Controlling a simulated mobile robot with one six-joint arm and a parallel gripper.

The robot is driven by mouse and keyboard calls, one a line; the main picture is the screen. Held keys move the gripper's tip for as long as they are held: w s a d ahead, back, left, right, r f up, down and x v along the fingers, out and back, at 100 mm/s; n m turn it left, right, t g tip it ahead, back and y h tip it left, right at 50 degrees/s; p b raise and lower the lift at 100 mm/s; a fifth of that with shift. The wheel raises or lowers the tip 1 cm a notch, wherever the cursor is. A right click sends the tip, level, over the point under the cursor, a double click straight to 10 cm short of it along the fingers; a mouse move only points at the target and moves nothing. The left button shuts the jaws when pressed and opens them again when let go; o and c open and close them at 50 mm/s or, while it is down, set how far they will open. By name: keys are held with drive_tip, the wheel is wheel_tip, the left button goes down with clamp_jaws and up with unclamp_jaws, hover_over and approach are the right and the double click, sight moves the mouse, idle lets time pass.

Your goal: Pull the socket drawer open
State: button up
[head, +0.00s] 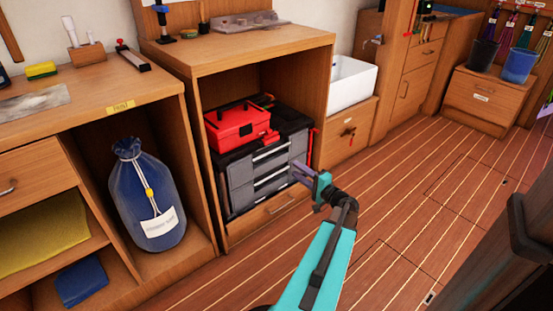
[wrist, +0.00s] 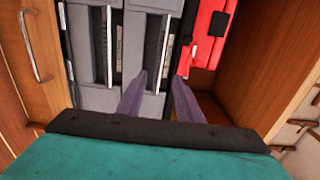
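A grey drawer chest (head: 240,188) with a black top and stacked drawers with pale handle strips stands in an open wooden cabinet. It also fills the upper middle of the wrist view (wrist: 140,50), turned on its side, with dark label strips too small to read. I cannot tell which drawer is the socket drawer. All its drawers look closed. My gripper (head: 297,170) is at the chest's right front. In the wrist view its two purple fingers (wrist: 160,80) are apart, with a drawer front beyond the gap. I cannot tell whether they touch it.
A red toolbox (head: 236,126) sits on the chest. Below is a wooden drawer (head: 262,217) with a metal handle. A blue bag (head: 148,200) stands in the left niche. A white sink (head: 352,82) is to the right. The plank floor (head: 400,215) in front is clear.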

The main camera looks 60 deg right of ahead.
sight(273, 153)
drive_tip(key=shift+w, duration=0.1)
drive_tip(key=b+x, duration=0.3)
drive_tip(key=x, duration=0.9)
drive_tip(key=shift+f, duration=0.1)
drive_tip(key=shift+x, duration=0.9)
drive_tip(key=shift+a, duration=0.1)
clamp_jaws()
